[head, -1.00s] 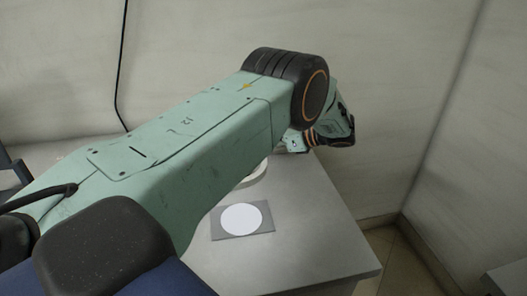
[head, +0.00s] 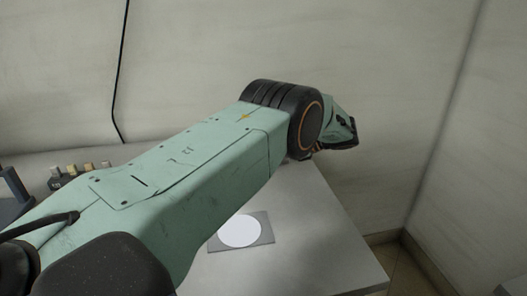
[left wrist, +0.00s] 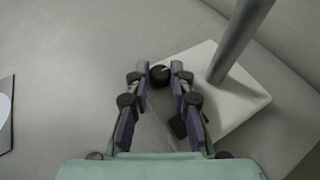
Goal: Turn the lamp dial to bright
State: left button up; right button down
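The lamp's dial, a small black round knob (left wrist: 160,76), shows in the left wrist view at the near left corner of the lamp's pale square base (left wrist: 235,104). A grey lamp post (left wrist: 236,42) rises from that base. My left gripper (left wrist: 160,73) has its fingertips on both sides of the knob, with no clear gap, and appears shut on it. In the head view my left arm reaches from the left across the table and hides the lamp and the fingertips. My right gripper is in neither view.
A white disc on a grey square plate (head: 265,224) lies on the grey table (head: 315,225). Several small blocks (head: 85,168) stand at the back left. Walls close in behind and at the right. The front right of the table is clear.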

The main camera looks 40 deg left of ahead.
pick_arm(q)
jog(key=o, duration=0.5)
jog(key=shift+c, duration=0.2)
jog(key=shift+d+r, duration=0.1)
jog(key=shift+v, duration=3.65)
jog(key=shift+w, duration=0.1)
